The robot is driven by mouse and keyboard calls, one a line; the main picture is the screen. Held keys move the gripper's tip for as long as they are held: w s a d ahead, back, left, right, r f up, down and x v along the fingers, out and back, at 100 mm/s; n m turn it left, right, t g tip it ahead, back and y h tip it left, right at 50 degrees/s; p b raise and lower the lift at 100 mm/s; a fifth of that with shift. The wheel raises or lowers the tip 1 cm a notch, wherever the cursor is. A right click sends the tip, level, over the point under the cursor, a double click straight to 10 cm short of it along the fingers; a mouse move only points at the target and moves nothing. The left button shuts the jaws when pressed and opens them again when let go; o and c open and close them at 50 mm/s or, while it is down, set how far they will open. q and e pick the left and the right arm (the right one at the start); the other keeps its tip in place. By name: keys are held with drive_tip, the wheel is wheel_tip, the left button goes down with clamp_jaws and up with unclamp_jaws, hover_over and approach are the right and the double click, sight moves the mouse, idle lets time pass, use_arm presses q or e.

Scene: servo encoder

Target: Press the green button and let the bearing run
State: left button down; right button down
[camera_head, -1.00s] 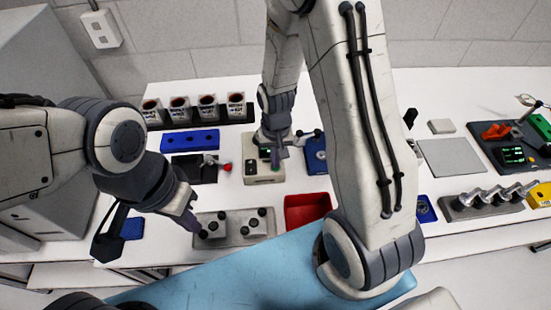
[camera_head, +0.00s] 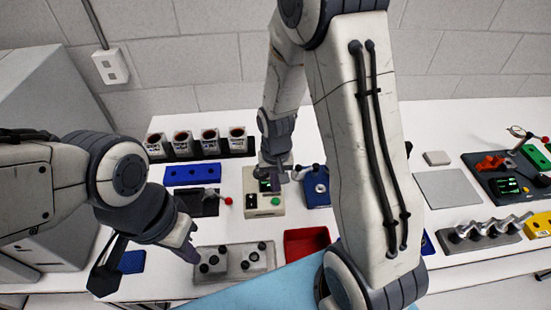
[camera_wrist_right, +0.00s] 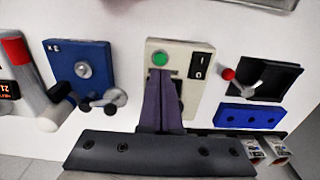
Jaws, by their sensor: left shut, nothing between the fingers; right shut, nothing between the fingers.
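The beige control box (camera_head: 264,212) stands mid-table with a green button (camera_head: 275,201), a dark switch (camera_head: 251,201) and a small display. In the right wrist view the green button (camera_wrist_right: 160,58) lies just beyond my shut fingertips, beside a black rocker switch (camera_wrist_right: 200,66). My right gripper (camera_head: 275,184) is shut and empty over the back part of the box; the button shows uncovered in the head view. I cannot tell any contact. My left gripper (camera_head: 191,252) is shut and empty at the front left. No part is clearly identifiable as the bearing.
A blue fixture (camera_head: 317,200) with a round metal part and lever stands right of the box. A dark tray (camera_head: 184,207) with a red-knobbed lever is left. A grey knobbed plate (camera_head: 234,271) and a red bin (camera_head: 304,243) lie in front.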

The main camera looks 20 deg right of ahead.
use_arm(q)
drive_tip(key=shift+f+b, duration=0.35)
drive_tip(key=shift+f, duration=0.35)
use_arm(e)
wheel_tip(320, 180, up, 8)
drive_tip(key=shift+r, duration=0.1)
use_arm(q)
wheel_tip(320, 180, down, 2)
drive_tip(key=shift+b, duration=1)
use_arm(e)
drive_tip(key=s+a+r+n, duration=0.2)
drive_tip(key=s+a+n, duration=0.3)
drive_tip(key=s, duration=0.4)
drive_tip(key=s+a+r+n+y, duration=0.1)
drive_tip(key=s+a+r+n, duration=0.1)
drive_tip(key=s+a+n, duration=0.3)
drive_tip(key=s+a, duration=0.2)
drive_tip(key=s, duration=0.2)
drive_tip(key=shift+s+a+r+n, duration=0.2)
drive_tip(key=shift+a+n, duration=0.1)
drive_tip(key=shift+a, duration=0.1)
use_arm(q)
drive_tip(key=shift+d, duration=0.1)
use_arm(e)
drive_tip(key=shift+w+d, duration=0.1)
idle(1.7)
